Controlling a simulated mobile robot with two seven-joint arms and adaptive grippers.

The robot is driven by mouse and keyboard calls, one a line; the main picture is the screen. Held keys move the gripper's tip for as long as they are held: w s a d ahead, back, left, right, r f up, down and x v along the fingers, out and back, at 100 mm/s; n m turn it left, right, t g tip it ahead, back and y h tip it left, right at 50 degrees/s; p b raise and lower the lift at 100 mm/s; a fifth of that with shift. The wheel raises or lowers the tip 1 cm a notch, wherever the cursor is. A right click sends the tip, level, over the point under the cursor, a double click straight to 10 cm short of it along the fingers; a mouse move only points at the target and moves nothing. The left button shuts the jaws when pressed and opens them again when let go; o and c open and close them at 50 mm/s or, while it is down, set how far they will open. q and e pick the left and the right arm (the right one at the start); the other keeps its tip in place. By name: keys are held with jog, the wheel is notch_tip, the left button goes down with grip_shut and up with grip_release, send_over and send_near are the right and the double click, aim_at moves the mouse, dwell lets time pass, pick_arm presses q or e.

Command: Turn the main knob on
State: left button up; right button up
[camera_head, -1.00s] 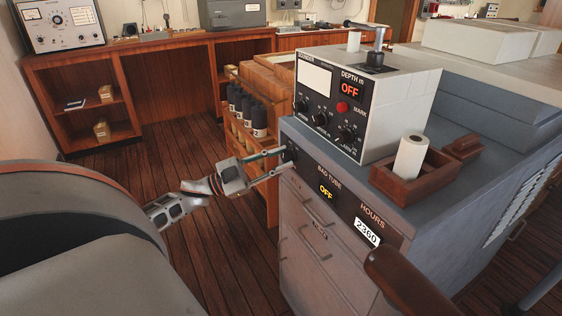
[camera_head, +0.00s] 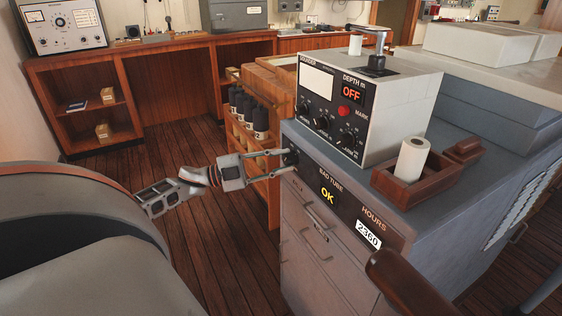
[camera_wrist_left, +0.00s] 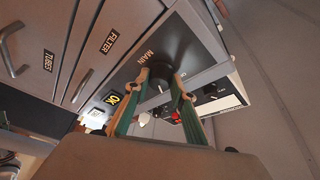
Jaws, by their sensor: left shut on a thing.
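The main knob (camera_wrist_left: 161,73) is a dark round knob on the black strip panel, beside the printed word MAIN in the left wrist view. In the head view the main knob (camera_head: 290,158) is at the left end of that panel on the grey cabinet. My left gripper (camera_head: 280,161) comes in from the left, and its two fingers are shut on the knob, one on each side. The fingertips of the left gripper (camera_wrist_left: 161,78) also show at the knob in the wrist view. The BAD TUBE display (camera_head: 327,195) reads OK in yellow. My right gripper is not in view.
A depth sounder (camera_head: 405,112) stands on the grey cabinet (camera_head: 425,205), its DEPTH display reading OFF. A wooden tray (camera_head: 400,187) with a paper roll (camera_head: 411,157) is beside it. A brown chair arm (camera_head: 400,283) is at the front. Wooden floor is open to the left.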

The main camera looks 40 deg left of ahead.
pick_arm(q)
jog(key=shift+f, duration=0.1)
jog(key=o, duration=1.1)
jog(key=shift+s, duration=0.1)
jog(key=v, duration=1.1)
jog(key=shift+s+a, duration=0.25)
jog(key=shift+s, duration=0.05)
